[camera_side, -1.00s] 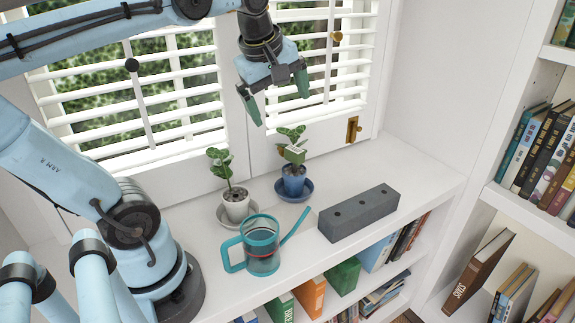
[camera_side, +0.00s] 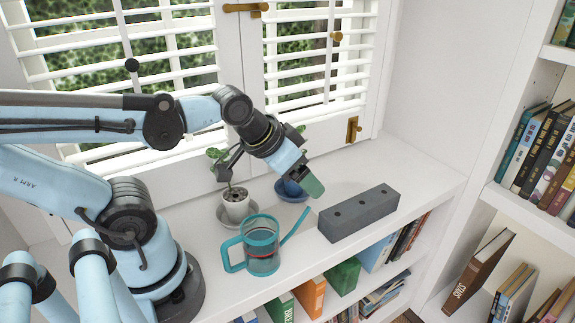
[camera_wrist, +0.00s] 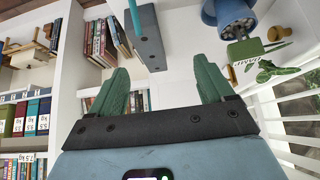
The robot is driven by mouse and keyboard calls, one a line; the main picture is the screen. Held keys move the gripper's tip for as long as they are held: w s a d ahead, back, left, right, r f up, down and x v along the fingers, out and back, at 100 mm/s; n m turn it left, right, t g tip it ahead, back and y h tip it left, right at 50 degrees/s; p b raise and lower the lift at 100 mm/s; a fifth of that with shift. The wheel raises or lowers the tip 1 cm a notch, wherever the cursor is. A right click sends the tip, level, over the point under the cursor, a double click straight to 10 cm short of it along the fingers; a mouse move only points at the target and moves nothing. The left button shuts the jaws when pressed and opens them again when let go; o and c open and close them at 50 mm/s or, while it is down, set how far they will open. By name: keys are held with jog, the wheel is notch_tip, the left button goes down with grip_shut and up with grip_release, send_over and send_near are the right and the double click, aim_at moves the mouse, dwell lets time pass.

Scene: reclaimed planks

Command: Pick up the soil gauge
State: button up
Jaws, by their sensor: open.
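The soil gauge looks to be the small green box (camera_wrist: 246,47) at the blue pot (camera_wrist: 232,14) in the wrist view. It sits among the leaves of a small plant, up and right of my right-hand finger and outside the gap between the fingers. In the side view my arm hides it, and the blue pot (camera_side: 290,188) is partly covered. My gripper (camera_side: 308,162) is open, tilted, over the shelf near that pot. Its two green fingers stand apart with nothing between them in the wrist view (camera_wrist: 163,70).
A grey block with holes (camera_side: 358,213) lies right of the pot. A teal watering can (camera_side: 262,248) stands in front, its spout rising toward my gripper. A white potted plant (camera_side: 236,206) stands left. Shuttered windows (camera_side: 170,75) are behind; bookshelves (camera_side: 530,150) stand at right.

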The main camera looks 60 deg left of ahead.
jog(key=w+a+r+n+g, duration=0.2)
jog(key=w+a+r+g, duration=0.15)
jog(key=a, duration=0.35)
jog(key=w+a+r+n+g, duration=0.1)
jog(key=w+a+r+g, duration=0.25)
jog(key=w+a, duration=0.2)
jog(key=f, duration=0.4)
jog(key=s+a+f, duration=0.1)
jog(key=f, duration=0.1)
jog(key=shift+f, duration=0.3)
jog(key=shift+s+d+f, duration=0.1)
jog(key=shift+f, duration=1.4)
jog(key=shift+d+f, duration=0.1)
jog(key=shift+f, duration=1.4)
jog(key=shift+c, duration=0.3)
jog(key=c, duration=1.4)
